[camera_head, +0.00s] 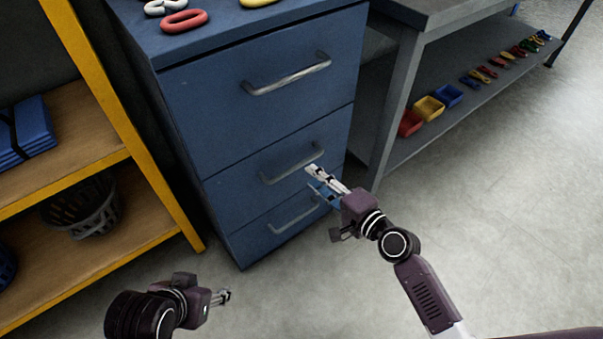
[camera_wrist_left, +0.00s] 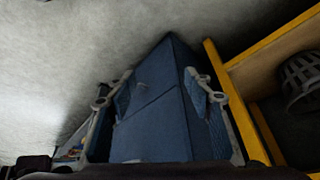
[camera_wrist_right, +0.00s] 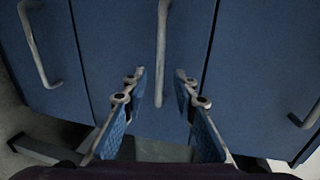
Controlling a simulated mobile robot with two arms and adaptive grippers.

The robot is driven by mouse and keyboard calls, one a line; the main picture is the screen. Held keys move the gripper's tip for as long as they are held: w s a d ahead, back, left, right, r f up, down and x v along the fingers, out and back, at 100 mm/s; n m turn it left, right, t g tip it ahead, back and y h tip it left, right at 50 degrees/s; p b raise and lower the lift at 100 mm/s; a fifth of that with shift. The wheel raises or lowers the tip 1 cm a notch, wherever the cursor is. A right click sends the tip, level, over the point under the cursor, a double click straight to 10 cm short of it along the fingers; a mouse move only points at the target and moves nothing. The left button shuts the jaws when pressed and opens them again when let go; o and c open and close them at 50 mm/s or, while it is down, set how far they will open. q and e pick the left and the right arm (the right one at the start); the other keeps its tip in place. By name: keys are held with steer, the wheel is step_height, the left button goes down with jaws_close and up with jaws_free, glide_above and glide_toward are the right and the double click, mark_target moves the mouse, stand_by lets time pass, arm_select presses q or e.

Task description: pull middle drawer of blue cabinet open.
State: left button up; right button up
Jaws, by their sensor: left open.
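The blue cabinet (camera_head: 262,110) has three drawers, all shut. The middle drawer (camera_head: 225,193) has a grey horizontal bar handle (camera_head: 288,168). My right gripper (camera_head: 314,178) is at the right end of this handle. In the right wrist view my right gripper (camera_wrist_right: 161,88) is open, and the middle handle (camera_wrist_right: 163,40) runs lengthwise between its fingers; I see no clear contact. My left gripper (camera_head: 227,297) is low at the front left, away from the cabinet. In the left wrist view its fingers (camera_wrist_left: 152,95) are open and empty, with the cabinet (camera_wrist_left: 155,115) beyond.
The top drawer handle (camera_head: 288,75) and bottom drawer handle (camera_head: 294,214) lie above and below. A yellow-framed shelf (camera_head: 140,135) stands left, holding a basket (camera_head: 82,208). A grey workbench (camera_head: 400,100) stands right. The floor in front (camera_head: 270,300) is clear.

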mark_target(299, 164)
arm_select(q)
steer(key=w+d+r+t+h+b, duration=0.1)
steer(key=w+r+t, duration=0.3)
steer(key=w, duration=0.4)
steer(key=shift+d, duration=0.75)
arm_select(e)
steer(key=shift+x, duration=3.8)
arm_select(q)
steer(key=shift+s, duration=0.1)
steer(key=shift+f, duration=0.1)
arm_select(e)
jaws_close()
